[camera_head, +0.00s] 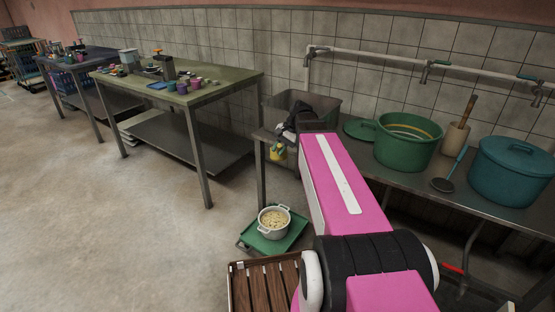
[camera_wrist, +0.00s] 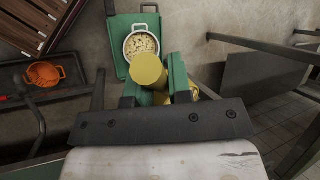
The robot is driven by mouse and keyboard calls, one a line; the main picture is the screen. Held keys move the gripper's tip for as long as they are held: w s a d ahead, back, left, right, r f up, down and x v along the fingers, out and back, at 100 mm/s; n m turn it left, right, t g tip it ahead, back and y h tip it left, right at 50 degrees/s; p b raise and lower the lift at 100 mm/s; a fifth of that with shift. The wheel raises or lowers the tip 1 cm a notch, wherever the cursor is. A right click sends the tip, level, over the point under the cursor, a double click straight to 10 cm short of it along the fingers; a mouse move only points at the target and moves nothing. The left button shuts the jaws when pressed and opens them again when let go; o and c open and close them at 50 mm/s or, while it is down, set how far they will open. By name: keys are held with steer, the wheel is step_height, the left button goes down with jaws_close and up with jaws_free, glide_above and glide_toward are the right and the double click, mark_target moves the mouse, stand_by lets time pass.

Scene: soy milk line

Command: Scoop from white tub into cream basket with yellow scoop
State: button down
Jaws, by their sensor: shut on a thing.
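The yellow scoop (camera_wrist: 149,70) is held in my gripper (camera_wrist: 157,90), which is shut on it between green fingers. The scoop also shows below the end of my arm in the head view (camera_head: 278,153). The white tub (camera_head: 272,222) is a two-handled pot filled with pale beans, standing on a green tray (camera_head: 268,243) low near the floor. In the wrist view the tub (camera_wrist: 141,45) lies just beyond the scoop, whose yellow round end overlaps its near edge in the picture. The height gap between them is unclear. I cannot make out a cream basket.
A steel bench at right holds a green pot (camera_head: 406,145), a ladle (camera_head: 447,180) and a lidded teal pot (camera_head: 510,172). A slatted wooden surface (camera_head: 265,287) is near my base. A green-topped table (camera_head: 215,90) stands behind; the left floor is clear.

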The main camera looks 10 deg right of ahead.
mark_target(277, 159)
steer(key=r, duration=0.1)
steer(key=s+r, duration=0.2)
steer(key=r, duration=0.1)
steer(key=shift+s, duration=0.25)
steer(key=w+f, duration=0.2)
steer(key=f, duration=0.1)
steer(key=w+f, duration=0.2)
steer(key=f, duration=0.2)
steer(key=w+f, duration=0.2)
steer(key=f, duration=0.2)
steer(key=shift+f, duration=0.1)
steer(key=w+f, duration=0.2)
steer(key=f, duration=1.9)
steer(key=w+f, duration=0.2)
steer(key=f, duration=1.9)
steer(key=s+a+r+n+t, duration=0.1)
steer(key=s+r, duration=0.3)
steer(key=r, duration=0.6)
steer(key=shift+s+r+t+h, duration=0.25)
steer(key=shift+r+t+h, duration=0.1)
steer(key=shift+t, duration=0.35)
steer(key=shift+a+r, duration=0.1)
